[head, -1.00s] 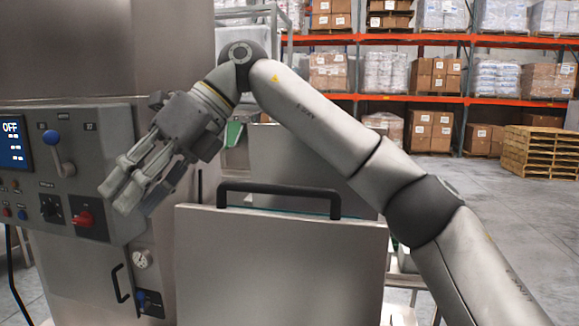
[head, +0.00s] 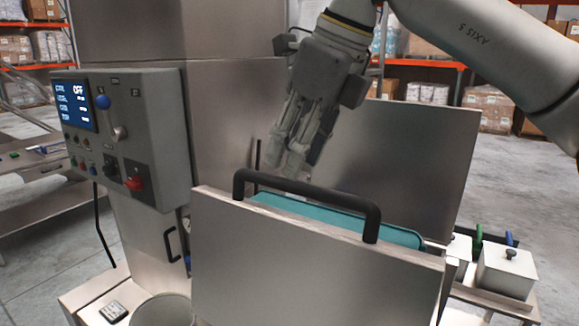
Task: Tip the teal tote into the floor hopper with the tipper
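The teal tote (head: 330,213) sits between metal plates of the tipper; only its upper rim and part of its inside show. The tipper's front panel (head: 310,268) hides most of it and carries a black bar handle (head: 310,194). My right gripper (head: 297,165) points down just above and behind the handle, over the tote. Its fingers look close together; I cannot tell whether they touch anything. The control box (head: 130,135) at the left has a screen (head: 74,104) reading OFF, a blue-knobbed lever (head: 110,115) and a red switch (head: 133,183). No floor hopper can be made out. My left gripper is out of view.
A tall steel column (head: 225,130) stands behind the control box. White lidded boxes (head: 507,268) stand on a low stand at the right. A metal bench (head: 35,190) is at the far left. Bare floor lies at the right, before the pallet racks.

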